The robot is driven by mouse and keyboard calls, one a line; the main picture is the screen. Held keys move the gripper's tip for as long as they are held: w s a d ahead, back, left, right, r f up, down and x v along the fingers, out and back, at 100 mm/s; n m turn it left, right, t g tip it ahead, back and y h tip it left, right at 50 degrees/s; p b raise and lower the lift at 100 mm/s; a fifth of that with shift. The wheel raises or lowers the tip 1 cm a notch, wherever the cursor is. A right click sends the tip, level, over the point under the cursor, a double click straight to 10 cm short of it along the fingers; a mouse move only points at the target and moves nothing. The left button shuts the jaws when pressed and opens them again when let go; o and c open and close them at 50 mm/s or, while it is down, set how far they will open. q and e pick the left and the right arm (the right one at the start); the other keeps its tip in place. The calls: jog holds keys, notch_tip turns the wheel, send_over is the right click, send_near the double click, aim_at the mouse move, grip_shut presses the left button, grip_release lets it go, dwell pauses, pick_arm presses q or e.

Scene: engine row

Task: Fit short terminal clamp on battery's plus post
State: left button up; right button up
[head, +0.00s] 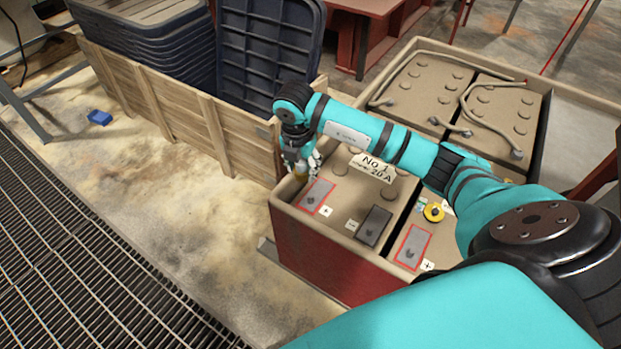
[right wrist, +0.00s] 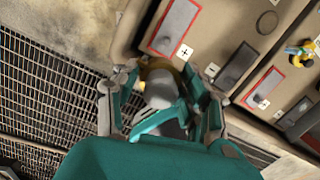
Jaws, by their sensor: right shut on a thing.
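My right gripper (head: 301,166) is at the near-left corner of the No 1 battery (head: 330,222). In the right wrist view its fingers (right wrist: 160,92) are shut on a grey piece with a brass-coloured band, seemingly the terminal clamp (right wrist: 158,88). The battery's plus pad (head: 318,194) is grey with a red outline and has a small dark post. A "+" tag (right wrist: 184,52) lies beside it. In the right wrist view the clamp appears off the pad (right wrist: 175,25), beyond the battery's edge; its height is unclear. My left gripper is not in view.
The dark minus pad (head: 374,226) sits right of the plus pad. A wooden crate (head: 165,110) stands close at left. Loose cables (head: 470,103) lie on the rear batteries.

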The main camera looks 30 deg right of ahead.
aim_at(311, 197)
jog(key=d+f+m+b, duration=0.1)
jog(key=f+m, duration=0.3)
jog(key=d+f+m+b, duration=0.1)
jog(key=f+m, duration=0.1)
jog(key=shift+w+d+f+m+g+b, duration=0.1)
jog(key=shift+w+d+m+g+b, duration=0.2)
jog(key=shift+m+g+b, duration=0.1)
jog(key=shift+d+f+m, duration=0.2)
jog(key=shift+f+m, duration=0.1)
jog(key=shift+m, duration=0.4)
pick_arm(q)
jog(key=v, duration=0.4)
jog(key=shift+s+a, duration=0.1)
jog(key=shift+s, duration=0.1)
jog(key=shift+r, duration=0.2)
pick_arm(e)
jog(key=shift+r, duration=0.1)
